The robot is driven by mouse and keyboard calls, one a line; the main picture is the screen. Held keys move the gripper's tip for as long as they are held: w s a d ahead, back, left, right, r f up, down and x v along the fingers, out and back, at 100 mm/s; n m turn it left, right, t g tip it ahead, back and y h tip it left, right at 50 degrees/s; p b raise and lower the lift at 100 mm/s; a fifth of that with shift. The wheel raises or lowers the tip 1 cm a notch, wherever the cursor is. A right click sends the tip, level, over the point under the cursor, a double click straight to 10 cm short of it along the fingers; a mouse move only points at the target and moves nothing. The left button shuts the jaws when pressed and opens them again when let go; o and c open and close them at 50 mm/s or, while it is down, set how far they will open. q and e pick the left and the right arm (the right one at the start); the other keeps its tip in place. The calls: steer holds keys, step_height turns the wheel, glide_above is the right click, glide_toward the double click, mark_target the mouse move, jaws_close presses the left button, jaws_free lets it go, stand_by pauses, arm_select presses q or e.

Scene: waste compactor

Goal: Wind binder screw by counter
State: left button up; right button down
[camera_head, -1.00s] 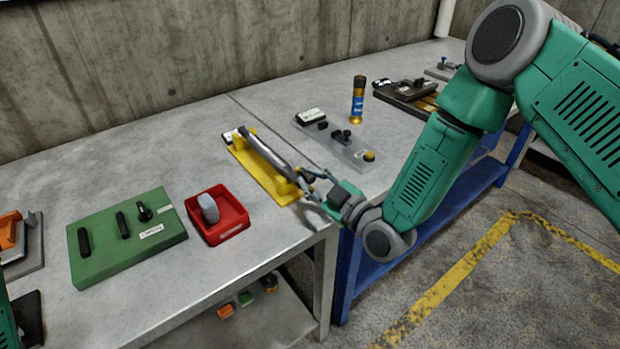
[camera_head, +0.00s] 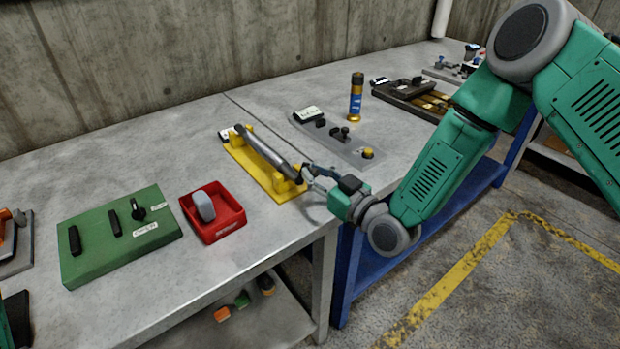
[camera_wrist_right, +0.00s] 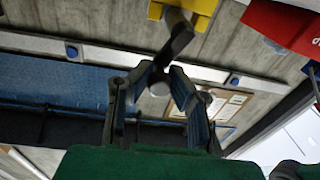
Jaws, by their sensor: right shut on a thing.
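The binder screw (camera_head: 267,148) is a grey metal rod held in a yellow frame (camera_head: 238,153) on the grey counter. Its near right end lies by the counter's front edge. My right gripper (camera_head: 306,174) is at that end. In the right wrist view, a dark crank handle (camera_wrist_right: 181,38) comes down from the yellow frame (camera_wrist_right: 195,5). The fingers of my right gripper (camera_wrist_right: 158,78) are shut on the handle's rounded end, one on each side. In the head view the gripper hides most of the handle. My left gripper is not in view.
A red tray (camera_head: 228,222) with a grey piece and a green panel (camera_head: 90,262) with black knobs lie to the left. A grey plate with knobs (camera_head: 345,148) and a blue-gold canister (camera_head: 356,98) stand to the right. Free floor lies beyond the counter's edge.

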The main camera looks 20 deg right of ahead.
steer(key=m, duration=0.1)
steer(key=d+m+b, duration=0.1)
steer(key=m, duration=0.1)
steer(key=shift+w+f, duration=0.2)
steer(key=shift+f, duration=0.1)
steer(key=m+b, duration=0.1)
steer(key=m, duration=0.1)
steer(key=d+f+m+b, duration=0.1)
steer(key=m, duration=0.1)
steer(key=shift+w+t+b, duration=0.15)
steer(key=shift+t+b, duration=0.15)
steer(key=m+b, duration=0.1)
steer(key=m, duration=0.1)
steer(key=shift+d+f+m+h+b, duration=0.15)
steer(key=shift+f+m+h+b, duration=0.15)
steer(key=shift+f+b, duration=0.1)
steer(key=shift+d+f+m+h+b, duration=0.15)
steer(key=shift+f+m+b, duration=0.3)
steer(key=shift+m, duration=0.5)
steer(key=shift+f+m+h+b, duration=0.2)
steer(key=shift+m+b, duration=0.3)
steer(key=shift+m, duration=0.45)
steer(key=shift+f, duration=0.1)
steer(key=c, duration=1.5)
jaws_free()
steer(key=shift+c, duration=0.2)
steer(key=shift+o, duration=0.6)
steer(key=shift+d, duration=0.15)
